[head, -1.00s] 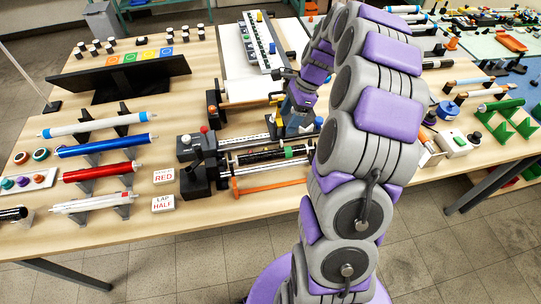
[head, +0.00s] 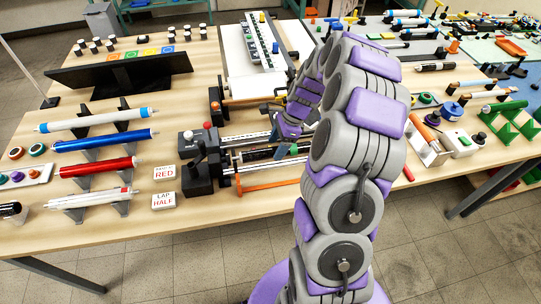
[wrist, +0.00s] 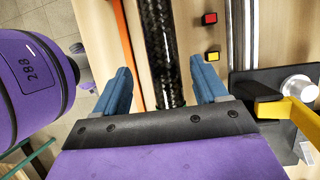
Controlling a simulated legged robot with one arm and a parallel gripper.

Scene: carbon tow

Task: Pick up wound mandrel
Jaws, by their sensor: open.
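The wound mandrel (head: 256,155) is a dark, glossy carbon-patterned tube lying level in the winding machine (head: 197,178) in the head view. My gripper (head: 289,149) is over its right part and hides some of it. In the wrist view the mandrel (wrist: 157,45) runs up the picture between the two blue fingers of my gripper (wrist: 160,68). The fingers are apart, one on each side, with a gap to the tube. I cannot tell how far above the tube they are.
An orange bar (head: 268,185) lies in front of the machine, and shiny rails (wrist: 243,35) run behind the mandrel. A yellow lever (wrist: 285,108) is close beside my gripper in the wrist view. Racked blue (head: 105,140) and red (head: 98,167) tubes stand left.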

